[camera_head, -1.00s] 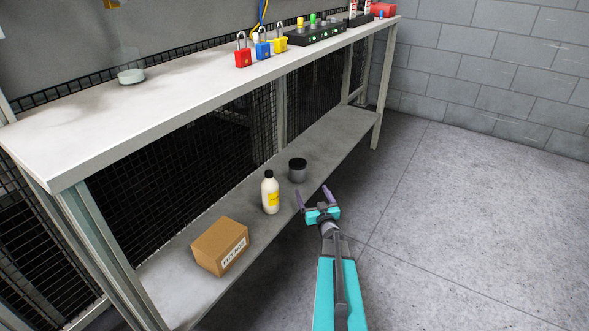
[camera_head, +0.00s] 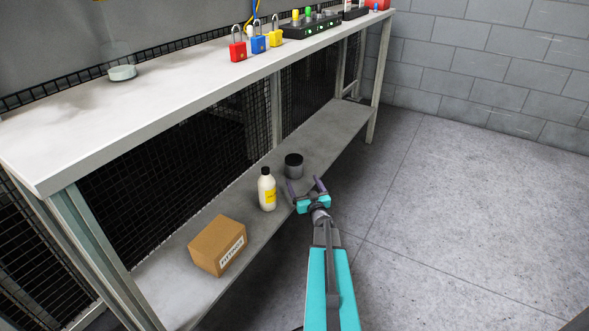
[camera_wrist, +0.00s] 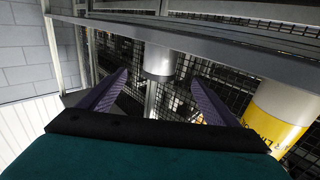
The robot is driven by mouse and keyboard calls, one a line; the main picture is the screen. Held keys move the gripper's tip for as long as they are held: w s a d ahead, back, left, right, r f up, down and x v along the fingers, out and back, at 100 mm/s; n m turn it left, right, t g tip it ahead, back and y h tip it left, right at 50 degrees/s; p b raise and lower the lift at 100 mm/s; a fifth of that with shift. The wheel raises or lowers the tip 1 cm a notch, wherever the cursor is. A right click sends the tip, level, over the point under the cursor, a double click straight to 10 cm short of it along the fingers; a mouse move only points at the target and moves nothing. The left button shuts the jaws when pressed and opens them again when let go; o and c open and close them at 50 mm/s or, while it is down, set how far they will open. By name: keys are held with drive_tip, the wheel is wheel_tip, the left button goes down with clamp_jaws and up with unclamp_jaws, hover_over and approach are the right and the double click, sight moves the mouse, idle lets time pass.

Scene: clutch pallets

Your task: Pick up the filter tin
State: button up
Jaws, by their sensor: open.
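The filter tin, a short grey cylinder with a black lid (camera_head: 294,168), stands upright on the lower shelf of the bench. In the wrist view, which looks upside down, the tin (camera_wrist: 160,60) appears centred between the fingertips and beyond them. My gripper (camera_head: 304,182) is open and empty at the shelf's front edge, just short of the tin. Its two purple fingers are spread apart and point towards the tin. No contact with the tin shows.
A cream bottle with a yellow label (camera_head: 267,190) stands close to the left of my gripper; it also shows in the wrist view (camera_wrist: 275,115). A cardboard box (camera_head: 217,246) sits nearer on the shelf (camera_head: 340,125). Padlocks (camera_head: 257,42) are on the bench top above. Floor to the right is clear.

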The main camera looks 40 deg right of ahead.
sight(296, 169)
drive_tip(key=shift+b+x, duration=0.85)
drive_tip(key=shift+x, duration=2.35)
drive_tip(key=shift+w, duration=0.1)
drive_tip(key=shift+w+d+f+b, duration=0.15)
drive_tip(key=shift+w+d+b, duration=0.05)
drive_tip(key=shift+w+b, duration=0.25)
drive_tip(key=shift+w+d+f+b, duration=0.1)
drive_tip(key=shift+w+d+b, duration=0.15)
drive_tip(key=shift+w+b, duration=0.15)
drive_tip(key=shift+b+x, duration=0.6)
drive_tip(key=shift+x, duration=0.85)
drive_tip(key=shift+w, duration=0.1)
drive_tip(key=shift+r, duration=0.1)
drive_tip(key=c, duration=1.3)
drive_tip(key=shift+r, duration=0.2)
drive_tip(key=shift+c, duration=0.2)
